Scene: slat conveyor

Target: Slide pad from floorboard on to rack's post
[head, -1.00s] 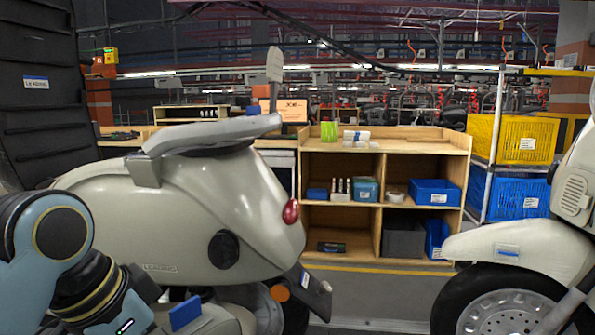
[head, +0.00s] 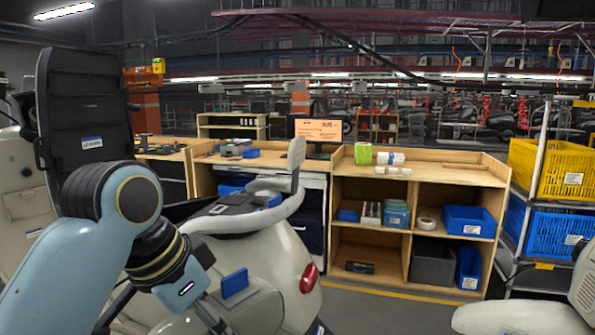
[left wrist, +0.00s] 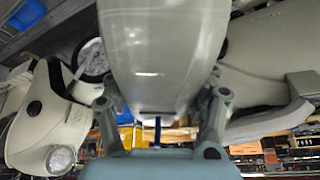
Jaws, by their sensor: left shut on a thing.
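The pad (left wrist: 165,50), a large pale glossy piece, is between the fingers of my left gripper (left wrist: 165,85) in the left wrist view. The gripper is shut on it. The floorboard cannot be made out. My right gripper is not in view.
A wooden shelf unit (head: 400,172) with blue bins stands behind the scooter. Yellow (head: 552,168) and blue crates are at the right. A second scooter (head: 525,318) is at lower right. A tall black panel (head: 88,110) stands at the left. Above the rack is open air.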

